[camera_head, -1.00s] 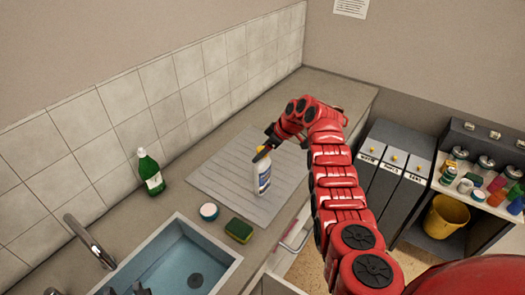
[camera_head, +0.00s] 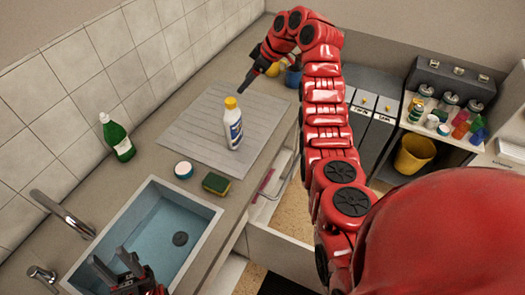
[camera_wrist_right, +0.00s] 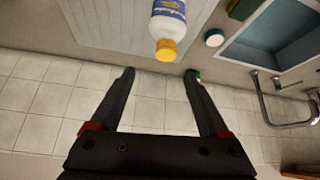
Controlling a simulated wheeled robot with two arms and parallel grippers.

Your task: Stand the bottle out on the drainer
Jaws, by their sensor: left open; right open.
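A white bottle with a yellow cap and blue label (camera_head: 233,125) stands upright on the grey ribbed drainer (camera_head: 190,140). Its cap end and label also show at the top of the right wrist view (camera_wrist_right: 168,25). My right gripper (camera_head: 247,88) is open and empty, above and behind the bottle and apart from it. In the right wrist view its fingers (camera_wrist_right: 159,75) are spread, with the cap just beyond the tips. My left gripper (camera_head: 113,271) is open and empty at the near side of the sink.
A green bottle (camera_head: 118,140) stands by the tiled wall. A white round tub (camera_head: 183,170) and a green-yellow sponge (camera_head: 216,183) lie between drainer and sink (camera_head: 150,225). An open drawer (camera_head: 272,190) juts out below the counter. Yellow and blue items (camera_head: 292,75) stand behind my right arm.

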